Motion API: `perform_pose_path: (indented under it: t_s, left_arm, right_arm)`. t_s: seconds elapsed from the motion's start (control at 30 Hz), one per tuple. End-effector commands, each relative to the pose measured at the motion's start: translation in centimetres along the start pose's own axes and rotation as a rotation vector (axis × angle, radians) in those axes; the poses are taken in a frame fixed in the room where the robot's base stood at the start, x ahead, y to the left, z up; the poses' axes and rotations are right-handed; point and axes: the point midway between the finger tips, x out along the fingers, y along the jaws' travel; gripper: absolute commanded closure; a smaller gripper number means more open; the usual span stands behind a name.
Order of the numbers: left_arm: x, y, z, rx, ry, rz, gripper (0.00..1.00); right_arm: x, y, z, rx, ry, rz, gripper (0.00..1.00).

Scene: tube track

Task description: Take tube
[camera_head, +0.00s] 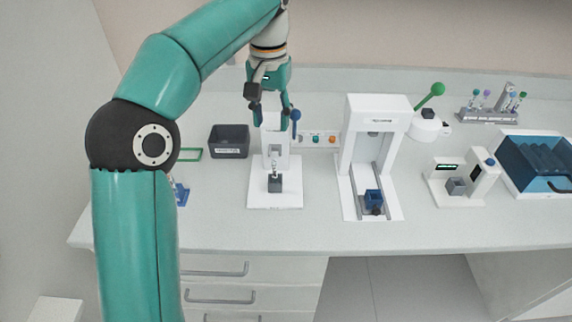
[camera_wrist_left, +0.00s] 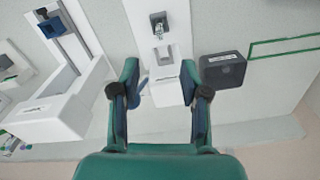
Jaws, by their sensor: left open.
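My left gripper (camera_head: 272,114) is open and hangs over the back of a white station (camera_head: 288,196). In the left wrist view its two fingers (camera_wrist_left: 160,91) stand apart on either side of the white top of this station, with nothing clearly held between them. A small, pale, clear tube-like piece (camera_head: 275,168) stands upright in a dark block (camera_head: 275,184) on the station's front plate. It also shows in the wrist view (camera_wrist_left: 158,28), apart from the fingers. A blue-knobbed stick (camera_head: 296,116) rises close beside the right finger. My right gripper is not in view.
A dark grey bin (camera_head: 229,141) and a green outline (camera_head: 188,154) lie left of the station. A tall white press (camera_head: 376,130) with a blue block (camera_head: 373,197) stands right. Further right are a green-knobbed device (camera_head: 428,124), a tube rack (camera_head: 490,116) and a blue box (camera_head: 535,160).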

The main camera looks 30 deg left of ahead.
Motion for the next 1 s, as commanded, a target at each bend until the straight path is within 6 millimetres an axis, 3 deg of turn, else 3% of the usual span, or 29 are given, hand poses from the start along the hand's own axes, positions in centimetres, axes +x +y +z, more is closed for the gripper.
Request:
perform_pose_path:
  t_s: [0.57,0.73,1.0]
  left_arm:
    - [0.4,0.7,-0.3,0.013,-0.001,0.0,0.55]
    - [2.7,0.6,-0.2,0.013,-0.004,-0.002,0.55]
    - [8.3,0.6,-0.2,0.012,-0.005,-0.002,0.55]
  right_arm:
    - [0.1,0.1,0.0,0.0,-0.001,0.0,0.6]
    - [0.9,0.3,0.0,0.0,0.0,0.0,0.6]
    - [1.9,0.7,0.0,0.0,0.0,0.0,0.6]
